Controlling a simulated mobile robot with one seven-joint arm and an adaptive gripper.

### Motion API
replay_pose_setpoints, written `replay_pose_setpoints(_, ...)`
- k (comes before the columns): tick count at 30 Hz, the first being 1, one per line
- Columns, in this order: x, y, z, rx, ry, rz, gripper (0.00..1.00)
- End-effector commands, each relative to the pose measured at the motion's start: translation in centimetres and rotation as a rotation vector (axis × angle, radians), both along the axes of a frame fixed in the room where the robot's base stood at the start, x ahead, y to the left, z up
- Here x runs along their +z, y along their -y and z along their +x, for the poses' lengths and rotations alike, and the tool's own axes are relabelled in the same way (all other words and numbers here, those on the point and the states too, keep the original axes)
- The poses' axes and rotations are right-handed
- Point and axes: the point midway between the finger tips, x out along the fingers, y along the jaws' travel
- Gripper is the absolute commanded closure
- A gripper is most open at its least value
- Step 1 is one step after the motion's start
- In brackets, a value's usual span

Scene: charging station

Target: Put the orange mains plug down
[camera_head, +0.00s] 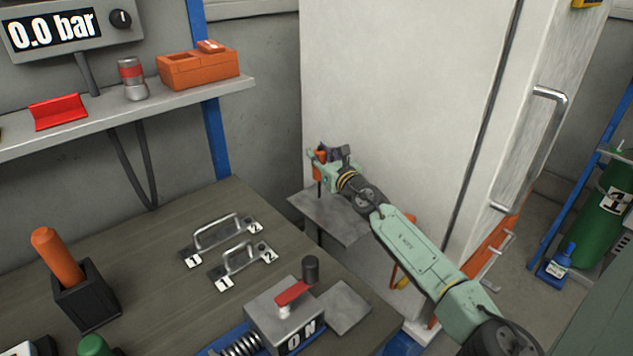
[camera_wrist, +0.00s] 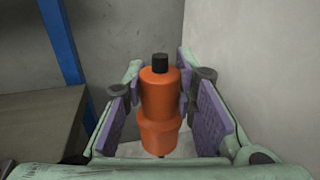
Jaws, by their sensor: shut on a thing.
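The orange mains plug (camera_wrist: 160,108) is upright between the purple pads of my gripper (camera_wrist: 160,95) in the wrist view, with a black tip on top. In the head view my gripper (camera_head: 328,158) is shut on the plug (camera_head: 319,168), in front of the white cabinet. The plug is small and partly covered by the fingers there. A grey metal plate (camera_head: 330,215) lies below the gripper, beside the cabinet. A pale surface (camera_wrist: 172,150) shows beneath the plug in the wrist view. I cannot tell whether the plug touches it.
The white cabinet (camera_head: 390,80) stands close behind and right of my gripper. The wooden workbench (camera_head: 160,270) lies to the left, with two metal handles (camera_head: 225,232), a red-lever switch box (camera_head: 290,305) and an orange-handled tool in a black holder (camera_head: 85,300). A shelf (camera_head: 150,105) runs above it.

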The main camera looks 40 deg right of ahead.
Motion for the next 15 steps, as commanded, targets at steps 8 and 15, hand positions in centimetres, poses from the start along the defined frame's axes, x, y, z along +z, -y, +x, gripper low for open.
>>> replay_pose_setpoints(8,-3.1,0.0,0.1,0.0,0.002,0.0,1.0)
replay_pose_setpoints(15,-5.9,0.0,0.1,0.0,0.002,0.006,1.0)
